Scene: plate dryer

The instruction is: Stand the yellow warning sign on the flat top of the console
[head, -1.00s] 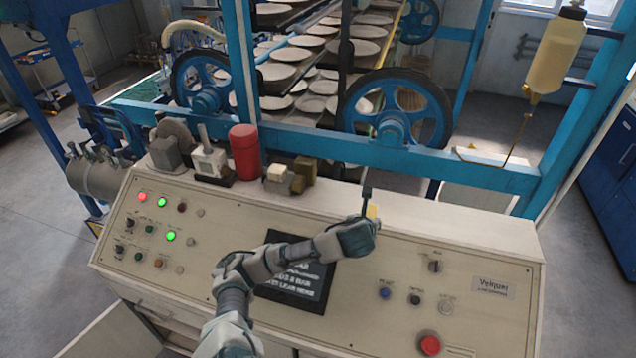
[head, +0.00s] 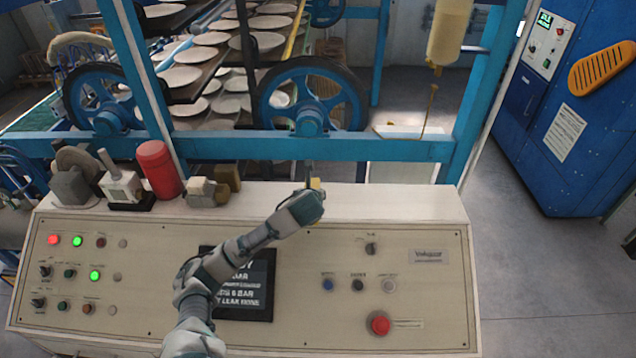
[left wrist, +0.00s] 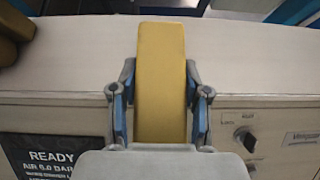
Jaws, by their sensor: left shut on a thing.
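The yellow warning sign (left wrist: 161,65) is a flat yellow panel between the two fingers of my left gripper (left wrist: 160,105) in the left wrist view. It extends from the gripper over the pale console top (left wrist: 255,65). In the head view my left gripper (head: 308,200) is at the front edge of the console top (head: 395,203), right of centre. Only a small yellow part of the sign (head: 316,185) shows there, with the rest hidden by the hand. I cannot tell whether the sign touches the top. My right gripper is not in view.
A red canister (head: 159,170), a white device (head: 121,184) and a tan block (head: 203,192) stand on the left of the console top. The top right of my gripper is clear. A blue frame (head: 390,147) runs behind. Buttons and a screen (head: 238,285) cover the sloped panel.

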